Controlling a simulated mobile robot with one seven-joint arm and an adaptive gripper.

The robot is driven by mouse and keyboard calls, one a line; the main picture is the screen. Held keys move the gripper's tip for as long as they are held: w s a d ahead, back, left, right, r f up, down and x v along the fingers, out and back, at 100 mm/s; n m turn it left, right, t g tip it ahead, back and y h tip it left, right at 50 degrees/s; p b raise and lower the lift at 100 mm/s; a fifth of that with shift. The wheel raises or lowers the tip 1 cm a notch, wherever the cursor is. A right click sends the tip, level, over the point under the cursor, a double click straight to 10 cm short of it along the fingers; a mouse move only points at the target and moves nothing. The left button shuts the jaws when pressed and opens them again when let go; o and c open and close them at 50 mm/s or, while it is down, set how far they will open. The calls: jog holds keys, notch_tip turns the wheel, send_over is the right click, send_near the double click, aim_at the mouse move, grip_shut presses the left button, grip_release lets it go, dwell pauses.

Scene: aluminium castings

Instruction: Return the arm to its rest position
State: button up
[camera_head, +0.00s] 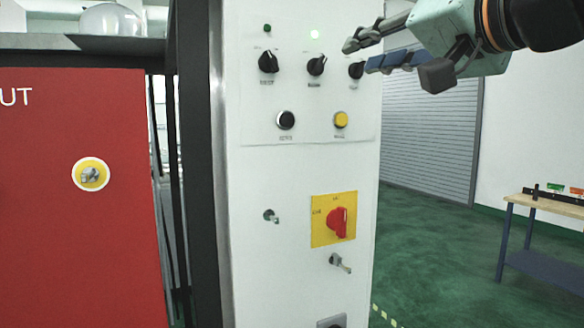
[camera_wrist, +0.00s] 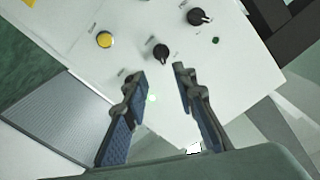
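My gripper (camera_head: 358,54) is at the upper right in the head view, beside the top right of a white control panel (camera_head: 290,180). Its fingers point left, toward the rotary knobs. In the wrist view my gripper (camera_wrist: 162,82) shows two fingers spread apart with nothing between them. A black knob (camera_wrist: 160,51) lies just beyond the fingertips there. In the head view the rightmost black knob (camera_head: 356,70) is close to the fingers and partly hidden by them. I cannot tell whether the fingers touch the panel.
The panel also carries a yellow button (camera_head: 340,119), a black button (camera_head: 286,120) and a red switch (camera_head: 338,222). A workbench (camera_head: 545,215) stands at right. Green floor is open between panel and bench.

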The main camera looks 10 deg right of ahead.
jog(key=s+a+f+n+g+h+p, duration=0.1)
jog(key=a+f+g+p, duration=0.15)
jog(key=f, duration=0.85)
jog(key=s+a+f+n+g+h+p, duration=0.1)
jog(key=a+f+g, duration=0.25)
jog(key=f, duration=0.85)
jog(key=s+d+f+g+h+p, duration=0.1)
jog(key=s+f, duration=0.4)
jog(key=f, duration=0.5)
jog(key=s+d+f+g+h+p, duration=0.1)
jog(key=s+f+g, duration=0.3)
jog(key=f, duration=0.6)
jog(key=shift+s+d+f+n+g+h, duration=0.2)
jog(key=shift+s+n+g+h, duration=0.1)
jog(key=shift+s+h, duration=0.45)
jog(key=shift+w, duration=0.15)
